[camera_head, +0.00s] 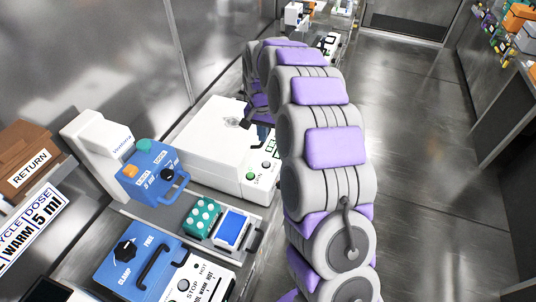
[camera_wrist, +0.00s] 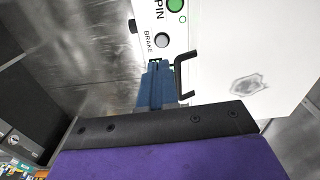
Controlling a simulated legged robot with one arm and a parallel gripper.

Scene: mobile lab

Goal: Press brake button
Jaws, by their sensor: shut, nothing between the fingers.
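The brake button (camera_wrist: 162,40) is a round grey button on the white machine's front panel, beside the printed word BRAKE in the wrist view. My gripper (camera_wrist: 159,62) has blue fingers shut together with nothing between them. Its tips point at the panel just below the button in the picture, a short way from it; I cannot tell whether they touch the panel. The green SPIN button (camera_wrist: 174,5) is farther along the same panel. In the head view the white machine (camera_head: 205,135) stands beyond my arm, which hides part of its panel.
A black handle (camera_wrist: 187,75) sticks out from the machine close beside my fingers. In the head view, a blue dispenser (camera_head: 150,170), a green tray (camera_head: 203,218) and a blue clamp unit (camera_head: 130,262) stand on the near bench. The floor (camera_head: 415,130) at right is clear.

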